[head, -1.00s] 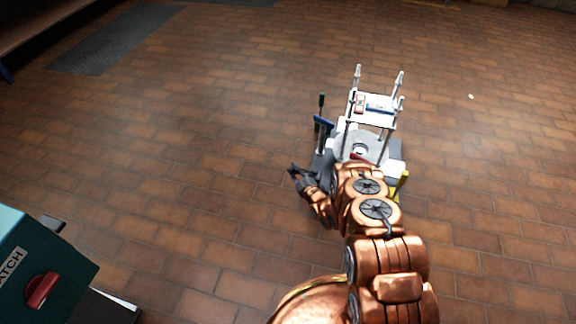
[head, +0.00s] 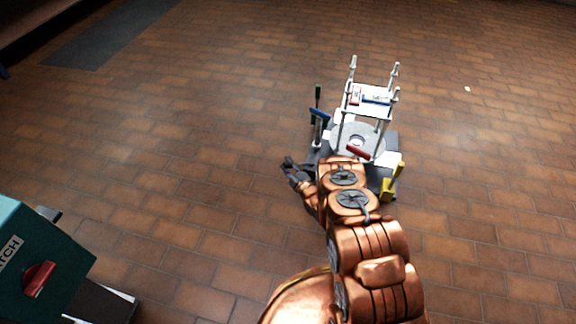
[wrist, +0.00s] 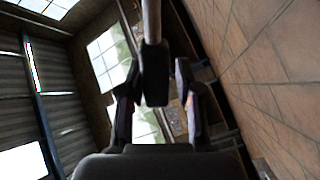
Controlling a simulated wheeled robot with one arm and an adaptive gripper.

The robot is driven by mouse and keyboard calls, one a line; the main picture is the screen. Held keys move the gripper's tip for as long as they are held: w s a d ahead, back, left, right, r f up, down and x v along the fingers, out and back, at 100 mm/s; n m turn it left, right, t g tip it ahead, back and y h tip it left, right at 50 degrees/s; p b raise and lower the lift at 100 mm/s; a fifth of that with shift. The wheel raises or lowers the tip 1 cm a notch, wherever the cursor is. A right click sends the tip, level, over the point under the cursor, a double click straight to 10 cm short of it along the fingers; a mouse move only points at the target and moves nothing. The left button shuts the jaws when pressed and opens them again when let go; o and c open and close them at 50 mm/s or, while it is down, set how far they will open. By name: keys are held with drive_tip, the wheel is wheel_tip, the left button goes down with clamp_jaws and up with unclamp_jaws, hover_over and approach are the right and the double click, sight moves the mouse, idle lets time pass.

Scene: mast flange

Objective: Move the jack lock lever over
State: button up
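A wheeled-looking jack stand with a white post frame (head: 368,97) and a grey round base plate (head: 365,137) stands on the floor. I cannot tell which is the jack lock lever. My gripper (head: 287,163) is low, just left of the stand. In the wrist view my gripper (wrist: 156,92) has its fingers apart, with a dark-ended rod (wrist: 153,72) between them in the picture; contact cannot be told.
A teal cabinet (head: 35,262) with a red knob is at the lower left. A dark mat (head: 108,32) lies at the upper left. Brick floor (head: 190,130) is clear left of the stand and beyond it. My copper arm hides the stand's near edge.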

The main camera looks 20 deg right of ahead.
drive_tip(key=shift+o, duration=1.1)
drive_tip(key=shift+d, duration=0.1)
drive_tip(key=shift+s+d, duration=0.1)
drive_tip(key=shift+s, duration=0.15)
drive_tip(key=v, duration=1.1)
drive_tip(key=shift+s, duration=0.3)
drive_tip(key=shift+r, duration=0.1)
